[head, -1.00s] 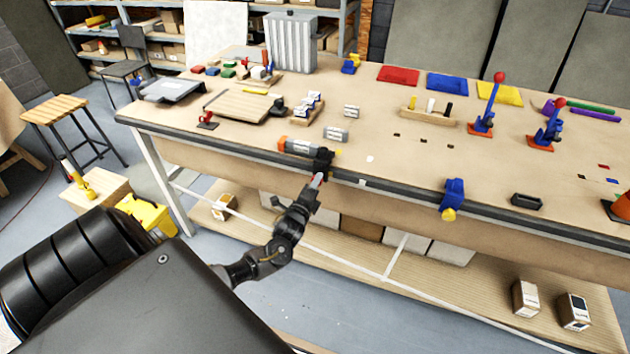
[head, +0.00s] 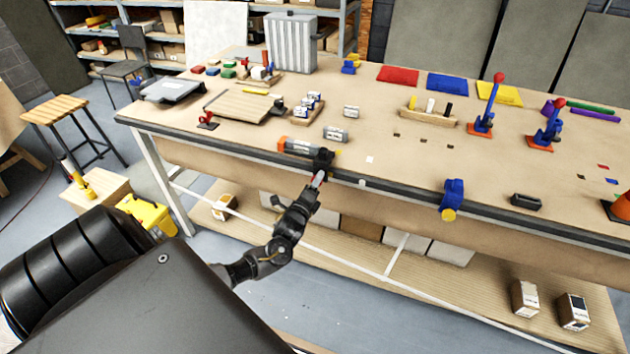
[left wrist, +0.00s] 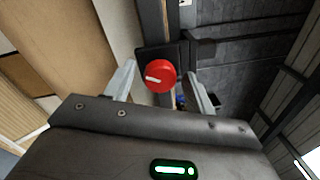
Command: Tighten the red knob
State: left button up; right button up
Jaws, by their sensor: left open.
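The red knob (left wrist: 160,76) shows in the left wrist view as a round red disc with a white bar mark, on a dark mount (left wrist: 165,55) at the workbench edge. The bar mark lies almost level in that view. My left gripper (left wrist: 162,80) is open, with one finger on each side of the knob and a visible gap on both sides. In the head view my left gripper (head: 319,180) is at the bench's front edge, below the black mount (head: 323,158). The knob is mostly hidden there, with only a little red showing. My right gripper is not in view.
The workbench (head: 380,180) has an orange-and-grey tool (head: 300,147) lying close to the mount. A blue clamp (head: 452,199) sits on the front edge to the right. Red-topped toggle clamps (head: 488,105) stand farther back. The floor before the bench is clear.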

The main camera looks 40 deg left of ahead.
pick_arm(q)
jog(key=shift+s, duration=0.1)
jog(key=b+v, duration=0.2)
jog(key=v, duration=0.8)
jog(key=shift+s+d, duration=0.15)
jog(key=shift+s, duration=0.1)
